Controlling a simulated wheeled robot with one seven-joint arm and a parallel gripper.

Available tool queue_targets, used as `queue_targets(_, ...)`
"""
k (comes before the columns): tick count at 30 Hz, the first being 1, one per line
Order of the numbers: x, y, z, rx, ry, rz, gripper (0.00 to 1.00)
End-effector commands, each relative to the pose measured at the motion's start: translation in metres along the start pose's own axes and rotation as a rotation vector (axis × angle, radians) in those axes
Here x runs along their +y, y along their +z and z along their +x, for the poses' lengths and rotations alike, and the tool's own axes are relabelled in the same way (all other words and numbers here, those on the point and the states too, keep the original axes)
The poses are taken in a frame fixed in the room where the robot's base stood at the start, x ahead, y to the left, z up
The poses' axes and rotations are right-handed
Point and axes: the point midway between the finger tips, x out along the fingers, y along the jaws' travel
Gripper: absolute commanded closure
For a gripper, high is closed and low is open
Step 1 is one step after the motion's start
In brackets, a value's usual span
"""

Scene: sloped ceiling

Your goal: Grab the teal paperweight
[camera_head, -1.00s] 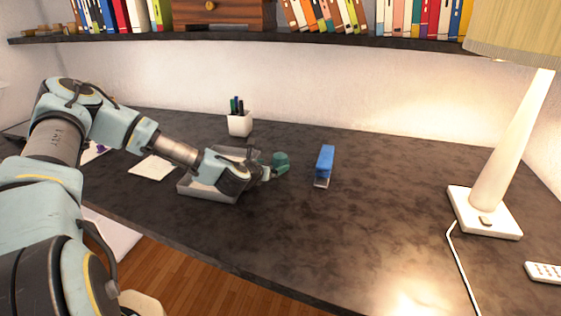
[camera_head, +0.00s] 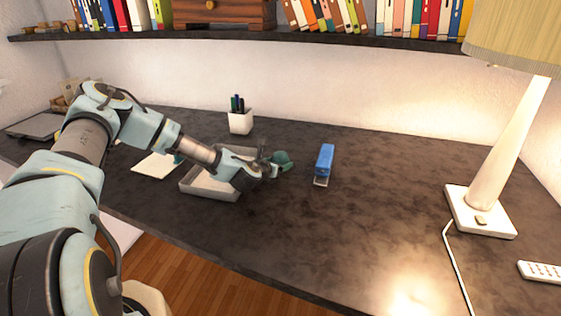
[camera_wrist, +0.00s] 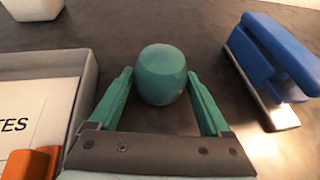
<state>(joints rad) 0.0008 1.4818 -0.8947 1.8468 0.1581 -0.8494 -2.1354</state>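The teal paperweight (camera_wrist: 162,73) is a small rounded block standing on the dark desk. In the wrist view it sits between and slightly beyond the tips of my gripper (camera_wrist: 160,84), with a finger on either side. My gripper is open, and I see dark desk between the paperweight and the fingers' lower parts. In the head view the paperweight (camera_head: 281,158) is just beyond my gripper (camera_head: 277,168), which partly hides it.
A grey tray (camera_head: 210,190) with a notes sheet and an orange item lies left of my gripper. A blue stapler (camera_head: 325,158) stands close on the right. A white pen cup (camera_head: 240,123) is behind.

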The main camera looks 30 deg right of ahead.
Motion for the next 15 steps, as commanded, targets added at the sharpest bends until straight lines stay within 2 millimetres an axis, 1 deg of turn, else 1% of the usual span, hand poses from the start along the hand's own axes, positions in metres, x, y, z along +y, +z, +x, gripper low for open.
queue_targets(1, 0.0000, 0.0001, -0.0001, 0.000, 0.000, 0.000, 0.31)
queue_targets(2, 0.0000, 0.0002, -0.0001, 0.000, 0.000, 0.000, 0.35)
queue_targets(15, 0.0001, 0.0004, -0.0002, 0.000, 0.000, 0.000, 0.84)
